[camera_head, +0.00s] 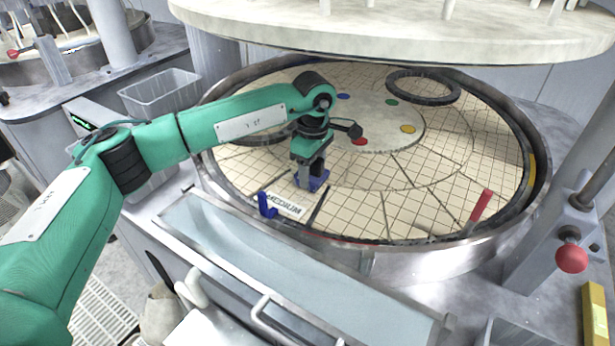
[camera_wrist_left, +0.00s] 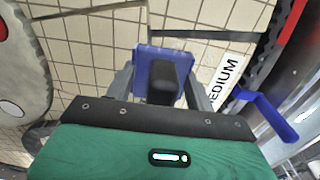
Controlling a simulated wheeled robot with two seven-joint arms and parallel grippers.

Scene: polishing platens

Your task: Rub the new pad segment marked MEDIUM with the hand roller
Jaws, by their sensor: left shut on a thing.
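The platen (camera_head: 440,190) is a round plate covered in cream, grid-lined pad segments with dark seams. The white label MEDIUM (camera_head: 283,204) marks a segment at the near left edge; it also shows in the left wrist view (camera_wrist_left: 229,80). My left gripper (camera_head: 311,175) points down over the pad just right of the label. It is shut on the black handle of a blue tool (camera_wrist_left: 145,57), which looks to be the hand roller. The roller's underside is hidden, so I cannot tell whether it touches the pad. My right gripper is not in view.
A blue upright bracket (camera_head: 267,206) stands at the near rim, close to the label. A red bar (camera_head: 481,206) stands near the right rim. A black ring (camera_head: 423,87) lies at the back. A large pale disc (camera_head: 400,28) hangs above the platen.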

